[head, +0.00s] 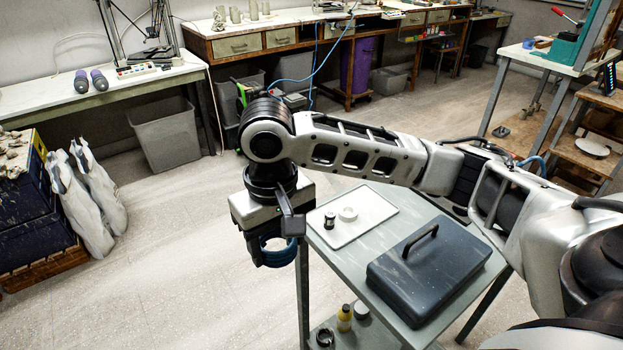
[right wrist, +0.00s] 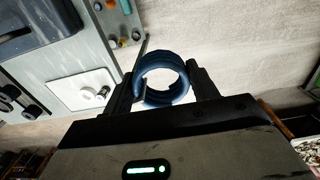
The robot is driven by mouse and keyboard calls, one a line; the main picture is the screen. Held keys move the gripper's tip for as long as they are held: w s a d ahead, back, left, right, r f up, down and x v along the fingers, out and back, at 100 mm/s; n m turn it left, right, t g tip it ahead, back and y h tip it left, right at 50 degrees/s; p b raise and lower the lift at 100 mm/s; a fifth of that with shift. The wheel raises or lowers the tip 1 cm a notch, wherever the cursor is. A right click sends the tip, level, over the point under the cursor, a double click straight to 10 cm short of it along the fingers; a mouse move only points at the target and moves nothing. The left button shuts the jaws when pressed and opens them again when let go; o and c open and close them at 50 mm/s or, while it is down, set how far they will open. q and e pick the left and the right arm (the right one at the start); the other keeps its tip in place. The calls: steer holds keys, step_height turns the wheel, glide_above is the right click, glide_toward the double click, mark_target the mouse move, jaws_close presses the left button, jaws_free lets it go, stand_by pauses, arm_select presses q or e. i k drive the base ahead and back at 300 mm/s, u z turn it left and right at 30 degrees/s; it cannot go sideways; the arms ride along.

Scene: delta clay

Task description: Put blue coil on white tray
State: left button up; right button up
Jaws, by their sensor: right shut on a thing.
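The blue coil (head: 279,262) is a dark blue ring. It hangs in my right gripper (head: 277,245), which is shut on it. In the right wrist view the coil (right wrist: 163,97) sits upright between the two fingers (right wrist: 163,85). The white tray (head: 376,211) lies on a grey cart, to the right of the gripper in the head view. The held coil is in the air beyond the cart's left edge, apart from the tray. My left gripper is not in view.
On the tray stand a white ring (head: 348,214) and a small dark-and-silver jar (head: 329,220). A dark blue case (head: 430,265) with a handle takes up the cart's near part. Bottles (head: 344,318) stand on the lower shelf. Tray space right of the white ring is bare.

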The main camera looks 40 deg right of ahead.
mark_target(369, 204)
steer(key=i, duration=1.6)
steer(key=z, duration=2.45)
